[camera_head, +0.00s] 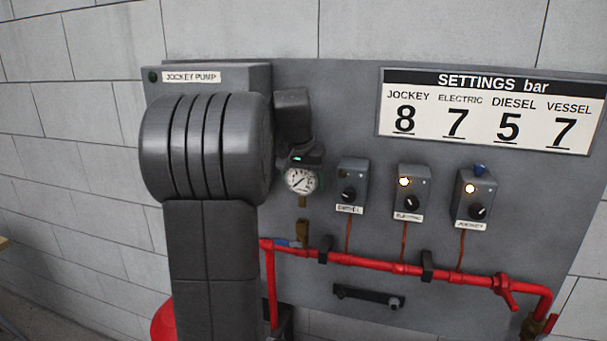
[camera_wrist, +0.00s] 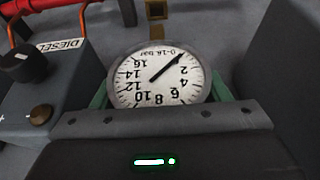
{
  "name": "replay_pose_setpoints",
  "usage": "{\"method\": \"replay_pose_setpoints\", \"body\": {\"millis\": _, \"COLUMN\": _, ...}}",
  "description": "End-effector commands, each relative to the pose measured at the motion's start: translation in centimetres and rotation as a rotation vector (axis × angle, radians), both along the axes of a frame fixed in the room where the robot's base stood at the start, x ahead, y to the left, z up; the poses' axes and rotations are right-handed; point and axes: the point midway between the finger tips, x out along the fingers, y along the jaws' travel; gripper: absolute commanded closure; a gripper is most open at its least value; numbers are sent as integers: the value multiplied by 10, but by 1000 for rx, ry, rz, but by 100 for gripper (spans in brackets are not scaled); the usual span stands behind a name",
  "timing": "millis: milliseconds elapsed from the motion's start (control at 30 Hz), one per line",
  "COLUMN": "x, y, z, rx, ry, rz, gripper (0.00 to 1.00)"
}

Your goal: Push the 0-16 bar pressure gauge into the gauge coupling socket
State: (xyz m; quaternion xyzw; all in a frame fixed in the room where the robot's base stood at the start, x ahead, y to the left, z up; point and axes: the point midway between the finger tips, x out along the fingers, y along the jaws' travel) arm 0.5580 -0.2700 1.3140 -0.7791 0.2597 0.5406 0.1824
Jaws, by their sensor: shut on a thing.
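The pressure gauge (camera_head: 301,181) has a round white dial with a dark rim and a short brass stem pointing down. In the wrist view its dial (camera_wrist: 158,78) appears upside down, marked 0-16 bar. My gripper (camera_head: 303,163) is shut on the gauge, with a greenish finger pad on each side of the dial in the wrist view (camera_wrist: 160,92). The brass coupling socket (camera_head: 302,232) stands on the red pipe below the gauge stem. A gap shows between stem and socket. The socket (camera_wrist: 157,9) also shows at the top of the wrist view, beyond the dial.
The diesel control box (camera_head: 351,184) stands close to the right of the gauge; it fills the left of the wrist view (camera_wrist: 40,95). Two more boxes (camera_head: 411,190) are farther right. The red pipe (camera_head: 370,262) runs below. A settings sign (camera_head: 490,110) hangs above.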

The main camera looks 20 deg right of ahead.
Motion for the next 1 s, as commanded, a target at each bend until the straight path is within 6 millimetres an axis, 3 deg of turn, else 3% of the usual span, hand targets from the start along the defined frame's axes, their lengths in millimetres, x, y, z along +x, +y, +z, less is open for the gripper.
{"method": "replay_pose_setpoints", "body": {"millis": 767, "x": 0, "y": 0, "z": -58, "rx": 1, "ry": 2, "rz": 1, "gripper": 64}}
{"method": "replay_pose_setpoints", "body": {"millis": 800, "x": 0, "y": 0, "z": -61, "rx": 2, "ry": 3, "rz": 1, "gripper": 70}}
{"method": "replay_pose_setpoints", "body": {"millis": 1000, "x": 0, "y": 0, "z": -68, "rx": 2, "ry": 3, "rz": 1, "gripper": 69}}
